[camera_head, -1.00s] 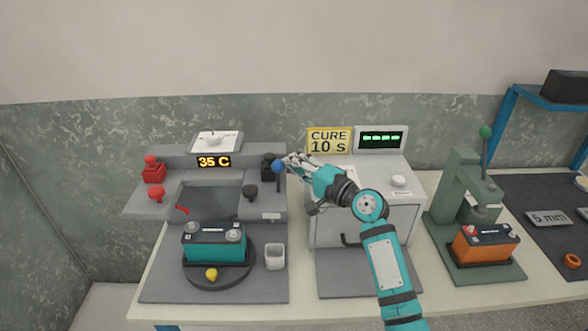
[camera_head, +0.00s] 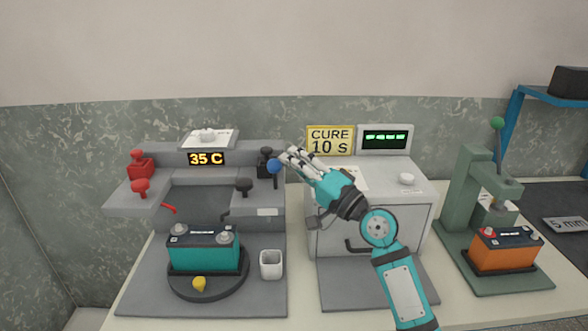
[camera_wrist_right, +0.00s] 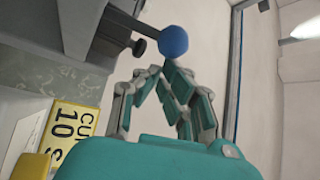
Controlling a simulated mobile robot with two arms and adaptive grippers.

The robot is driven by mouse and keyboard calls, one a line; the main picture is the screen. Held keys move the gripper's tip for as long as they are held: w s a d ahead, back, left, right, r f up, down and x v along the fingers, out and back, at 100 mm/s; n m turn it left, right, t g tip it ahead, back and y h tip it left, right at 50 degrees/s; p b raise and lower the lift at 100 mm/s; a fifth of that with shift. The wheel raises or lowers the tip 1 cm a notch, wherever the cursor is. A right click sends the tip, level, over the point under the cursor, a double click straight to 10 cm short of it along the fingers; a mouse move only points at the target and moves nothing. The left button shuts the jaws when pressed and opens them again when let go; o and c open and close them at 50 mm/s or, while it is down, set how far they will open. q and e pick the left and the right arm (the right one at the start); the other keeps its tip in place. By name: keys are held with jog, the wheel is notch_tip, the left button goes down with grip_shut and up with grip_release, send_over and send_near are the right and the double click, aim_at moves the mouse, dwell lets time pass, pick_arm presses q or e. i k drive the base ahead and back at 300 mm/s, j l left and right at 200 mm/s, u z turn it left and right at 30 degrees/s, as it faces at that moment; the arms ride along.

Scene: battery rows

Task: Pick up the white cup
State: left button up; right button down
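In the right wrist view the fingertips (camera_wrist_right: 159,69) lean together just short of the blue ball (camera_wrist_right: 173,42). I see nothing held between them, but their opening is unclear. The cup does not show in the wrist view. My left gripper is not in view.
The teal battery sits on a dark round turntable (camera_head: 208,284). A grey station with a 35 C display (camera_head: 207,159) stands behind it. A white curing box (camera_head: 400,225) is under my right forearm. A green press (camera_head: 466,200) with an orange battery (camera_head: 505,250) stands right.

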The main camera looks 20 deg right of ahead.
aim_at(271, 260)
jog(key=k+l, duration=0.15)
jog(key=l, duration=0.15)
jog(key=k+l, duration=0.1)
jog(key=l, duration=0.2)
jog(key=k+l, duration=0.35)
jog(key=k, duration=0.05)
